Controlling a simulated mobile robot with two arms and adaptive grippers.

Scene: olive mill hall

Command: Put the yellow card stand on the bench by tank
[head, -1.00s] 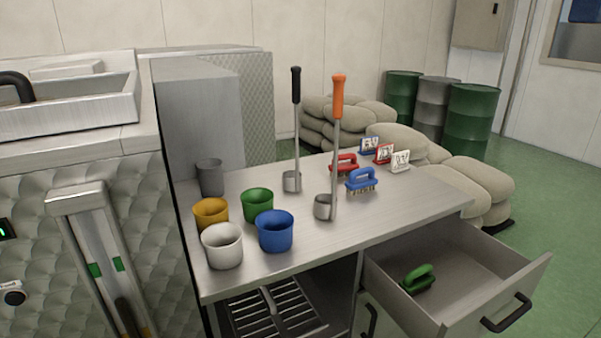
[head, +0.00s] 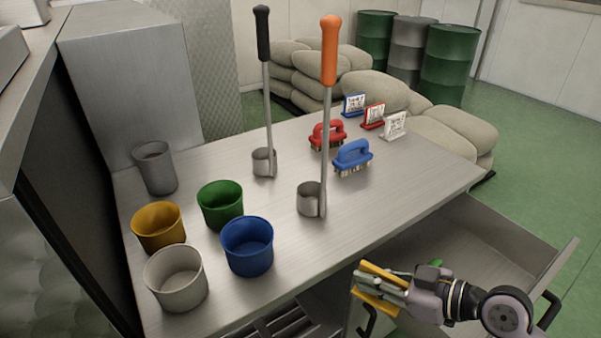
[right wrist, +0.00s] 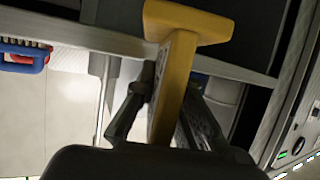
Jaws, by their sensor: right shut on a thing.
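My right gripper (head: 394,287) is shut on the yellow card stand (head: 375,301), in front of the steel bench (head: 395,190) and over the open drawer area. In the right wrist view, the stand (right wrist: 188,22) rises between the two fingers (right wrist: 160,110), its wide yellow base towards the top of the picture. The card's face is mostly hidden. The bench top carries a blue card stand (head: 354,104), a red card stand (head: 373,116) and a white card stand (head: 394,126) at its far right end. My left gripper is not in view.
Several pots, among them a blue pot (head: 247,246), fill the bench's left part. Two upright ladles (head: 311,199), a red brush (head: 326,136) and a blue brush (head: 352,156) stand mid-bench. The front right top is bare. The drawer (head: 480,238) is open.

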